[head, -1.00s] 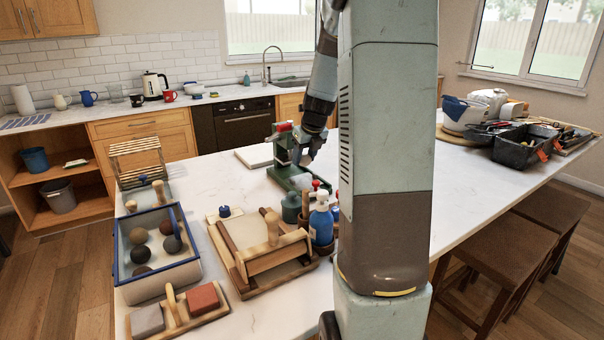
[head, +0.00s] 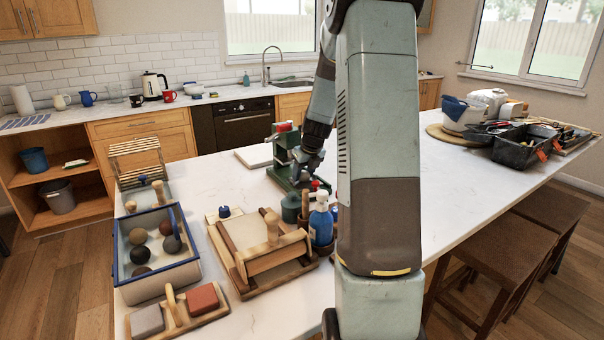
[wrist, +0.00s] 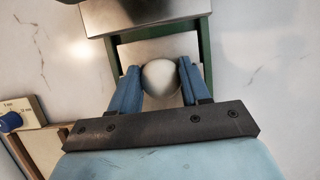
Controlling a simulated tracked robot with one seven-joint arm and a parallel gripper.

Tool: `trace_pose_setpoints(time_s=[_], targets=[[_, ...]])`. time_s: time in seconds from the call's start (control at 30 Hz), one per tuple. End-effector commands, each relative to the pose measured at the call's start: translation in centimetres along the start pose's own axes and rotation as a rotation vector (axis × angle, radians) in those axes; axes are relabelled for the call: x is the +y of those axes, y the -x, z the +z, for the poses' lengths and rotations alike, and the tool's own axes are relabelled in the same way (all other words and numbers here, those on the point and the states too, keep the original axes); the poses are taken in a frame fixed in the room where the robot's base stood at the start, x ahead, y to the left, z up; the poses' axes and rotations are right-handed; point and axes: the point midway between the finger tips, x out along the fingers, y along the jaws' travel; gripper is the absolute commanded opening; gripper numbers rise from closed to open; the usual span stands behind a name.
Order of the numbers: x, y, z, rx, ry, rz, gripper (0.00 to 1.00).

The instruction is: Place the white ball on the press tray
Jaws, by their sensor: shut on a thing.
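My gripper (wrist: 158,66) is shut on the white ball (wrist: 160,80), with one blue finger on each side of it in the wrist view. The ball is over the pale press tray (wrist: 133,56), between green rails; I cannot tell whether it touches the tray. In the head view my gripper (head: 303,173) is low over the green press (head: 283,141) near the table's middle. The ball cannot be made out there, and my gripper covers much of the tray.
A wooden roller board (head: 262,250) and a blue-rimmed box (head: 126,281) with several balls are nearer left. Clear tabletop lies right of my arm.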

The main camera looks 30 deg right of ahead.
Motion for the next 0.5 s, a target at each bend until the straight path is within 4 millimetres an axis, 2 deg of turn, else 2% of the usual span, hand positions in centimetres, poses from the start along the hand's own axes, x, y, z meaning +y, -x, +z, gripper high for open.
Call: trace_pose_setpoints(time_s=[0.13, 0.17, 0.27, 0.5], targets=[[0.04, -0.16, -0.04, 0.0, 0.0, 0.0, 0.15], [0.05, -0.19, -0.05, 0.0, 0.0, 0.001, 0.48], [0.05, -0.16, -0.04, 0.0, 0.001, 0.0, 0.57], [0.06, -0.1, -0.02, 0.0, 0.001, 0.0, 0.57]])
